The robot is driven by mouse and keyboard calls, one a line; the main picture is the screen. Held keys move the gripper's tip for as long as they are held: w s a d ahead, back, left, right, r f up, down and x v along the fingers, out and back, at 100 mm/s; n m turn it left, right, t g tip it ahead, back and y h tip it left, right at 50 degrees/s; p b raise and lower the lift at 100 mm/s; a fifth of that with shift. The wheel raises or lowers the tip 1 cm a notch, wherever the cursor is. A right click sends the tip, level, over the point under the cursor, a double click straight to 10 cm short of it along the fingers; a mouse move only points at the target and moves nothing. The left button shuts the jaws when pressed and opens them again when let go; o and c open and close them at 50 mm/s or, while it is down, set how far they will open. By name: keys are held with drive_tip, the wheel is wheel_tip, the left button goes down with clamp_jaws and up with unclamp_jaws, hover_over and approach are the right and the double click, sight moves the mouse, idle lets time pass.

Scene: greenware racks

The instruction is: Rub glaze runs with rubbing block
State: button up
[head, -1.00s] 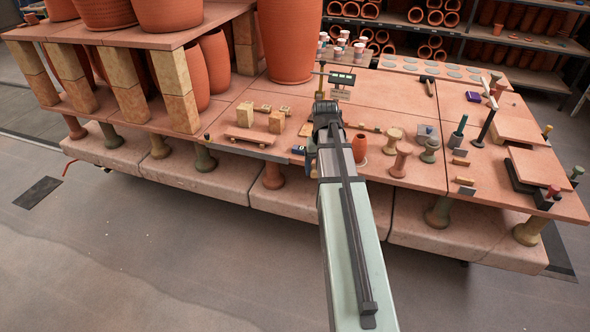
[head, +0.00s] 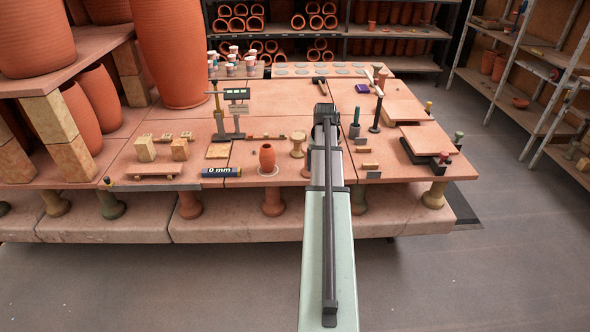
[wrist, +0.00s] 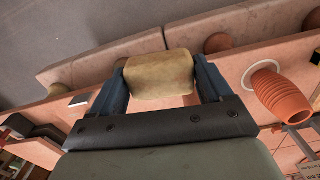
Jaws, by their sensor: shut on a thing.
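My gripper (wrist: 160,80) is shut on a tan block (wrist: 158,66) with rounded edges, its blue fingers pressed to the block's two ends in the wrist view. In the head view my wrist hides the fingers and the block. A small ribbed terracotta vase (head: 267,158) stands on a white disc at the front of the table, left of my arm. It also shows in the wrist view (wrist: 280,98), to the right of the block and apart from it. I cannot make out any glaze runs.
A tan spool-shaped prop (head: 297,145) stands between the vase and my arm. A dark post (head: 375,115) stands right. The table's middle back is clear.

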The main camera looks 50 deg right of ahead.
drive_tip(key=s+d+f+m, duration=0.1)
drive_tip(key=s+d, duration=0.4)
drive_tip(key=d, duration=0.3)
drive_tip(key=s+d+m, duration=0.2)
drive_tip(key=s+d, duration=0.3)
drive_tip(key=d, duration=0.4)
drive_tip(key=s+d+f+m, duration=0.1)
drive_tip(key=s+d, duration=0.4)
drive_tip(key=d, duration=0.3)
drive_tip(key=w+d+m, duration=0.3)
drive_tip(key=d, duration=0.7)
drive_tip(key=shift+w+f+m, duration=0.15)
drive_tip(key=shift+f+m, duration=0.2)
drive_tip(key=shift+m, duration=0.05)
